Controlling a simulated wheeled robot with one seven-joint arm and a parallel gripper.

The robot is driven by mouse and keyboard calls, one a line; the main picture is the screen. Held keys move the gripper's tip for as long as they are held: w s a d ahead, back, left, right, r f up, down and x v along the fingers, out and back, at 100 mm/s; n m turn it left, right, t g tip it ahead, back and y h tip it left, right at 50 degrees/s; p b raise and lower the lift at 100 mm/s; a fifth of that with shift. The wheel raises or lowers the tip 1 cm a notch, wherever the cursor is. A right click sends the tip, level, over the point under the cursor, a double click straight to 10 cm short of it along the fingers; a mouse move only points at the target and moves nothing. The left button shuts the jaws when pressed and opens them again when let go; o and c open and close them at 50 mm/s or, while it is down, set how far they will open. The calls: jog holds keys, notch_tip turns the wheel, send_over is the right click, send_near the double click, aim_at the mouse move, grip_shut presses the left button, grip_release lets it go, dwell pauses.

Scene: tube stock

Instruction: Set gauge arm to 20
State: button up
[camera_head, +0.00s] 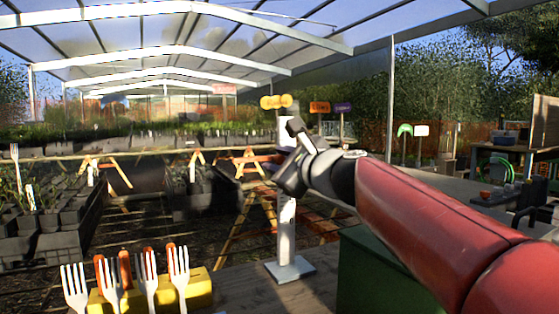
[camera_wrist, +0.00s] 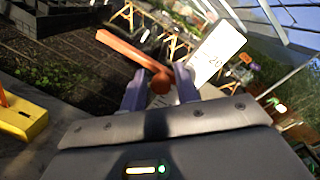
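The gauge is a white post on a square foot (camera_head: 289,268) in the head view, largely hidden higher up by my arm. In the wrist view its white plate (camera_wrist: 217,50) carries a printed "20" and other marks too small to read. The orange gauge arm (camera_wrist: 125,50) slants from the upper left down to a round orange knob (camera_wrist: 161,84). My gripper (camera_wrist: 160,74) has its two purple-grey fingers apart, one on each side of the knob. A narrow gap seems to show beside each finger; contact cannot be made out. In the head view my gripper (camera_head: 294,132) is at the post's upper part.
Several white forks (camera_head: 146,280) stand by a yellow block (camera_head: 200,288) at the front left of the wooden bench. A dark green box (camera_head: 375,270) stands right of the post, under my arm. Trays of black pots (camera_head: 45,245) lie at left.

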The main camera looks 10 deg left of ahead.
grip_shut()
notch_tip(320, 180, up, 5)
jog(key=p, duration=0.5)
jog(key=shift+r, duration=0.2)
jog(key=shift+f, duration=0.1)
jog(key=shift+o, duration=1.7)
grip_release()
jog(key=b+v, duration=0.2)
jog(key=v, duration=0.6)
